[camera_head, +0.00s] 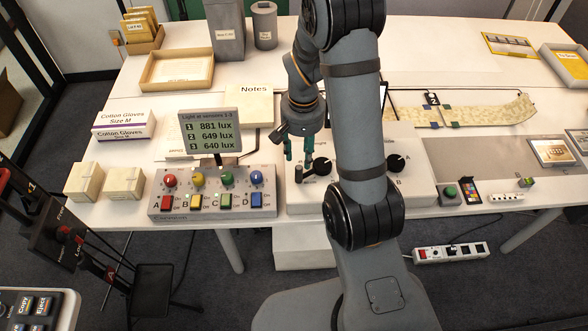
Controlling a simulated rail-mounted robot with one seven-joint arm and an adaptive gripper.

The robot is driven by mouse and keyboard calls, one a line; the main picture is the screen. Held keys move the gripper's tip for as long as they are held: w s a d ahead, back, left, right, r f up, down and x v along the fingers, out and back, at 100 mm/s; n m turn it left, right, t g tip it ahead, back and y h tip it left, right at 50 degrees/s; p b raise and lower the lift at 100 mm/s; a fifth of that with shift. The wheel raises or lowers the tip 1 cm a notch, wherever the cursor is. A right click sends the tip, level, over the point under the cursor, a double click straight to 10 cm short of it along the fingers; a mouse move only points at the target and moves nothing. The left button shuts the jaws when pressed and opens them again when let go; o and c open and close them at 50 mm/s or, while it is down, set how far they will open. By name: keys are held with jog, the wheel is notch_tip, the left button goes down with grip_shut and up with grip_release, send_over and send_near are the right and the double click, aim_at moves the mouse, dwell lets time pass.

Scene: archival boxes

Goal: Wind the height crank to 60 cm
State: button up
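A white control box (420,196) stands at the front middle of the table, partly hidden by my arm. On its left part is a black crank-like knob (322,166) with an arm reaching left to a small upright handle (298,174). I cannot read its label or any height value, so I cannot tell for sure that it is the height crank. My gripper (298,150) points down just above the handle, its two teal fingers apart with nothing seen between them. I cannot tell whether they touch the handle. A second black knob (396,163) sits right of my arm.
A panel (240,204) with coloured knobs and switches stands to the left. Behind it a screen (210,132) reads 881, 649 and 640 lux. Glove boxes (124,123) and small cartons (124,183) are farther left. A green button (450,191) and a long map-like strip (460,112) lie right.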

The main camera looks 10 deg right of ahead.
aim_at(299, 167)
jog(key=shift+w+r+n, duration=0.35)
jog(key=shift+w+n, duration=0.05)
jog(key=shift+w, duration=0.25)
jog(key=f, duration=0.7)
jog(key=f+p, duration=0.1)
jog(key=f, duration=0.2)
jog(key=shift+s+a+f, duration=0.1)
jog(key=shift+s+f, duration=0.05)
jog(key=shift+s, duration=0.15)
jog(key=shift+c, duration=1)
grip_shut()
